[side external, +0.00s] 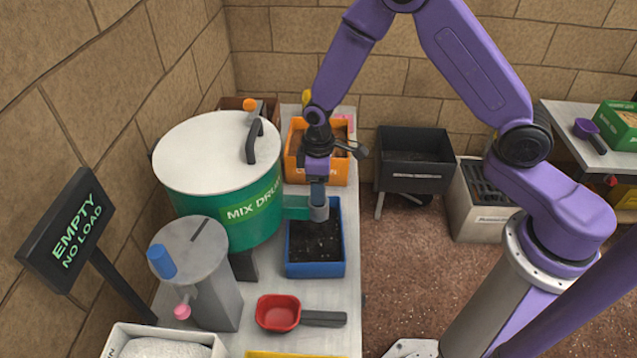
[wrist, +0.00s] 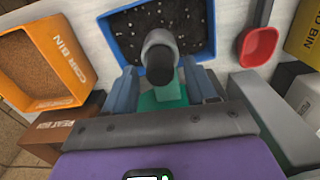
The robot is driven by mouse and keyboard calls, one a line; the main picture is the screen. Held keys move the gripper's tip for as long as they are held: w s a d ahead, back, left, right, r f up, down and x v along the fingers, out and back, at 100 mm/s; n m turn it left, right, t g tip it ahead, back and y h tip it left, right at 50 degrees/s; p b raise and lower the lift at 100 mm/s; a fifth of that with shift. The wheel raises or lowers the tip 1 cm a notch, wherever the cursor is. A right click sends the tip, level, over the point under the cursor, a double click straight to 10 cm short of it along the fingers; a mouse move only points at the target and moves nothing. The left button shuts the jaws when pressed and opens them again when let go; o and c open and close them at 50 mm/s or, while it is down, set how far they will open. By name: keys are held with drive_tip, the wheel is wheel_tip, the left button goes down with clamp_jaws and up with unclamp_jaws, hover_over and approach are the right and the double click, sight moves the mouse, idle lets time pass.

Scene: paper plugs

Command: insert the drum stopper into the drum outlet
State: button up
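The green mix drum (side external: 255,222) with a white lid stands at the left of the bench. Its green outlet spout (side external: 296,207) reaches right to a grey upright collar (side external: 319,210) above a blue tray of dark soil. In the wrist view the collar (wrist: 160,45) has a dark round near end; I cannot tell whether this is a hole or a plug. My gripper (side external: 318,192) points down just above the collar. In the wrist view its fingers (wrist: 160,82) are apart on either side of the spout. I cannot surely identify the drum stopper.
The blue tray (side external: 288,268) lies under the outlet, with a red scoop (side external: 278,312) in front. An orange bin (side external: 320,172) stands behind. A sign (side external: 70,232) reads "EMPTY NO LOAD".

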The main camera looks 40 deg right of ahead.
idle(0.3)
drive_tip(key=shift+r, duration=2.75)
drive_tip(key=shift+r, duration=0.1)
wheel_tip(320, 180, up, 17)
drive_tip(key=s+d+f+n, duration=0.1)
drive_tip(key=s+d, duration=0.1)
drive_tip(key=s, duration=0.7)
drive_tip(key=s+d+f+n, duration=0.1)
drive_tip(key=s+d, duration=0.2)
drive_tip(key=s, duration=0.6)
drive_tip(key=s+d+f+n, duration=0.1)
drive_tip(key=s+d, duration=0.1)
drive_tip(key=s, duration=0.7)
drive_tip(key=shift+s+d+n, duration=0.3)
drive_tip(key=shift+s+d, duration=0.1)
